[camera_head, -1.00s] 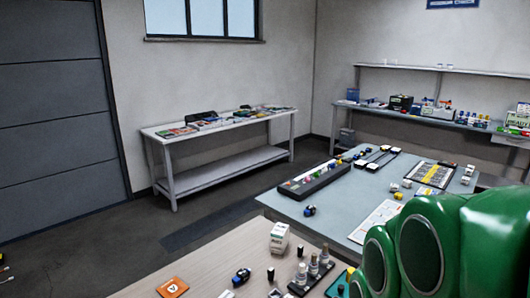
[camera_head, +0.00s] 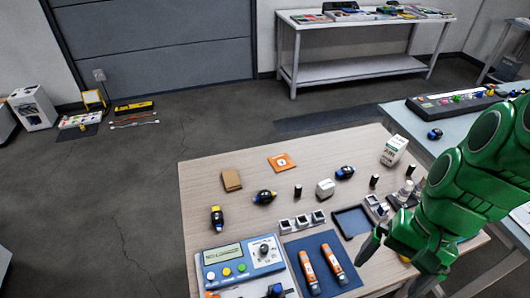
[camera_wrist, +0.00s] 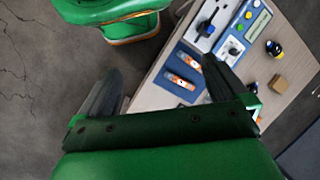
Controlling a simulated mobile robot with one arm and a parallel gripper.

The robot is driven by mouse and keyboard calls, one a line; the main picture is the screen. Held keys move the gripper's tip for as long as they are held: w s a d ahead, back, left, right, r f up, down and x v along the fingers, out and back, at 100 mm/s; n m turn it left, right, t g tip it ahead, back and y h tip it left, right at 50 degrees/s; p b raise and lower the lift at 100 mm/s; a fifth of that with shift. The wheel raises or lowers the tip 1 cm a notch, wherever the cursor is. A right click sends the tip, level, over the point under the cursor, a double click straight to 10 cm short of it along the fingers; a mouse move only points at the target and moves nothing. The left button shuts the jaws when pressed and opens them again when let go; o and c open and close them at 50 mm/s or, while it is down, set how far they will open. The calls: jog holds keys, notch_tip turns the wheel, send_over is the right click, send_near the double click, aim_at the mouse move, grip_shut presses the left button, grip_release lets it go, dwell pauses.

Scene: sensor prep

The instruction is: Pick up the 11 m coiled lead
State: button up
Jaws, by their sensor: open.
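Several small dark items with blue or yellow parts, possibly coiled leads, lie on the wooden table (camera_head: 225,176). I cannot read any lengths, so I cannot tell which is the 11 m lead. My gripper (camera_head: 398,266) is over the table's right front side, away from these items. In the wrist view my gripper (camera_wrist: 160,75) is open and empty. A dark yellow-marked item (camera_wrist: 273,48) shows beyond its right finger.
A blue instrument (camera_head: 240,258) and a blue mat (camera_head: 316,262) with two orange tubes lie at the front. An empty dark tray (camera_head: 352,222), a white box (camera_head: 394,150) and small bottles stand nearer my arm. Another table (camera_head: 415,116) adjoins at right. Floor at left is mostly clear.

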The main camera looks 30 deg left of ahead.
jog(key=w+a+f+m+g+y, duration=0.1)
jog(key=w+a+f, duration=0.15)
jog(key=a, duration=0.45)
jog(key=w+a+f+g+y, duration=0.1)
jog(key=w+a, duration=0.3)
jog(key=a, duration=0.2)
jog(key=m+g+y, duration=0.4)
jog(key=m, duration=0.1)
send_over(216, 215)
jog(key=w+d, duration=0.3)
jog(key=d, duration=0.9)
notch_tip(216, 215, down, 14)
jog(key=a+f+m, duration=0.1)
jog(key=a+f, duration=0.1)
jog(key=f, duration=0.1)
jog(key=a+f+m+y, duration=0.1)
jog(key=a+f, duration=0.1)
jog(key=f, duration=0.1)
jog(key=a+f+m, duration=0.1)
jog(key=a+f, duration=0.2)
jog(key=shift+w+a+f+y, duration=0.1)
jog(key=shift+w+f+y, duration=0.05)
jog(key=shift+f+y, duration=0.2)
jog(key=shift+a+f, duration=0.5)
jog(key=shift+f+x, duration=0.1)
jog(key=shift+x, duration=1.75)
jog(key=shift+f+x, duration=0.15)
jog(key=shift+x, duration=1.7)
jog(key=shift+w, duration=0.15)
jog(key=c, duration=0.8)
